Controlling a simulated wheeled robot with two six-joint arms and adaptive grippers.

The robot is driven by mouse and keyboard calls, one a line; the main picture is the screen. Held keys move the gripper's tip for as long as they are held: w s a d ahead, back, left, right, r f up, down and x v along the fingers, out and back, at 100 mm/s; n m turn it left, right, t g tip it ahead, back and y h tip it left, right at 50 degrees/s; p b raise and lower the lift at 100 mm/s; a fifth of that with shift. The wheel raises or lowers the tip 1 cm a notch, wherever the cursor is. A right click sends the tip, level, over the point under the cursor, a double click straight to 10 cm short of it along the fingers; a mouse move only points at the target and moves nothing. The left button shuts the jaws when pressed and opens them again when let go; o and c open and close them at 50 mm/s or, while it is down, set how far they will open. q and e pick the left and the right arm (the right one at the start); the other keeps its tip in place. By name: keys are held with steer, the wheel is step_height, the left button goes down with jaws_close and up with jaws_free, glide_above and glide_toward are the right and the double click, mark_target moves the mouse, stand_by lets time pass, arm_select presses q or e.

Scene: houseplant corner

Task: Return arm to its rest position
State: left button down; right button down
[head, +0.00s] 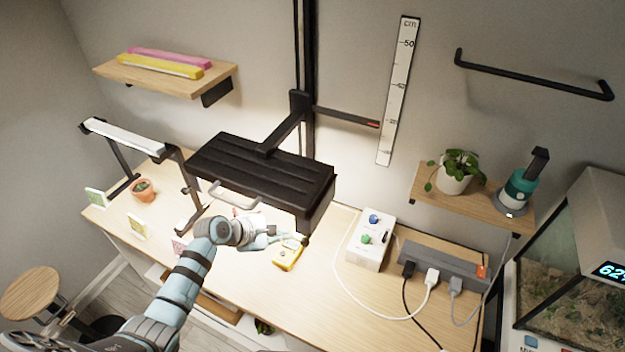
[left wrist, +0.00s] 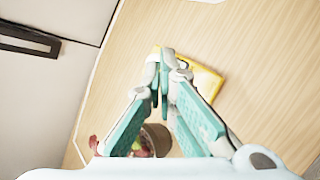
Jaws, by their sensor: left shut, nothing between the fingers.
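My left arm comes in from the lower left in the head view and reaches over the wooden table. My left gripper (head: 276,239) is just below the front edge of the black lamp hood, beside a yellow device. In the left wrist view the fingers of my left gripper (left wrist: 160,72) meet at their tips, with nothing held between them. The yellow device (head: 288,256) also shows partly behind the fingers in the left wrist view (left wrist: 206,80). My right gripper is not in view.
The black lamp hood (head: 262,172) hangs on a post close above my gripper. A white box with knobs (head: 370,240) and a power strip (head: 445,264) with cables stand to the right. A brown pot (left wrist: 158,138) is partly hidden by the fingers. The front middle table is mostly clear.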

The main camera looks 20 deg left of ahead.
arm_select(q)
steer(key=s+d+f+m+g+y, duration=0.1)
steer(key=s+f+m, duration=0.1)
steer(key=s+m, duration=0.5)
steer(key=s+d+f+m+g+y, duration=0.1)
steer(key=s+d+m+g, duration=0.1)
steer(key=s+m, duration=0.6)
steer(key=s+a+r+m+g+y, duration=0.1)
steer(key=s+a+r+m+y, duration=0.15)
steer(key=s, duration=0.55)
steer(key=s+a+r+m+y, duration=0.1)
steer(key=s+r+m, duration=0.1)
steer(key=s+m, duration=0.35)
step_height(320, 180, down, 22)
steer(key=s+a+n+g+b, duration=0.1)
steer(key=s+n+b, duration=0.1)
steer(key=s+b, duration=0.1)
steer(key=s+f+g+b, duration=0.1)
steer(key=s+f+b, duration=0.1)
steer(key=s+f, duration=1.2)
steer(key=shift+a+f+g+b, duration=0.3)
steer(key=shift+a+f+b, duration=0.15)
steer(key=shift+f, duration=0.45)
